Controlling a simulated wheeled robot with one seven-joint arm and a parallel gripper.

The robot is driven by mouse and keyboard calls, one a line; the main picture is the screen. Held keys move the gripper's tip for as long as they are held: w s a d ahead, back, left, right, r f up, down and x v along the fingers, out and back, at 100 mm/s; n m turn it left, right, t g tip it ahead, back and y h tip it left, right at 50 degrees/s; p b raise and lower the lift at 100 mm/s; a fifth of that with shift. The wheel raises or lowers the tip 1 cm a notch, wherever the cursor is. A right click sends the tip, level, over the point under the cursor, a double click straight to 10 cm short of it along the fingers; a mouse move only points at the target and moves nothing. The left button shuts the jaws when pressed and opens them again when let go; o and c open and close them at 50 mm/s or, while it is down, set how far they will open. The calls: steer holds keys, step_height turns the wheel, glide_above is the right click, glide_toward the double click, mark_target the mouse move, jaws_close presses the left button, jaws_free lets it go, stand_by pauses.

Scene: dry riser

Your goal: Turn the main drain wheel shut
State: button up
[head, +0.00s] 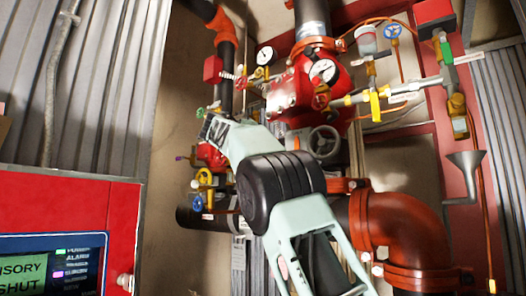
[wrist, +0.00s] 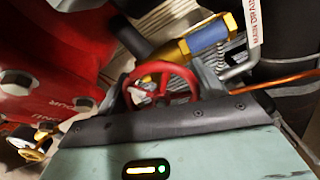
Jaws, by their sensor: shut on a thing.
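In the wrist view a red spoked wheel (wrist: 163,84) sits between the two dark fingers of my gripper (wrist: 162,94). The fingers are shut on the wheel from either side. A brass valve body with a blue section (wrist: 205,37) lies just behind the wheel. A white tag (wrist: 252,22) beside it reads "MAIN DRAI…", its end cut off. In the head view my gripper (head: 208,128) reaches toward the left side of the red valve assembly. My arm and hand hide the held wheel there.
A large red valve body (head: 295,90) with gauges stands behind my arm. A yellow-and-blue valve (head: 204,180) is below my gripper. A red panel (head: 70,215) stands at left, and a thick red elbow pipe (head: 400,225) at lower right.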

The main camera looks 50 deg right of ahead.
steer(key=shift+f+m+b, duration=0.2)
steer(key=shift+m+b, duration=0.3)
steer(key=shift+m, duration=1.1)
steer(key=o, duration=1)
steer(key=shift+r, duration=0.1)
steer(key=a+b, duration=0.1)
steer(key=a, duration=0.4)
steer(key=s+a+b, duration=0.1)
steer(key=a, duration=1.1)
steer(key=shift+s+a+b, duration=0.15)
steer(key=shift+a+b, duration=0.05)
steer(key=shift+b, duration=0.2)
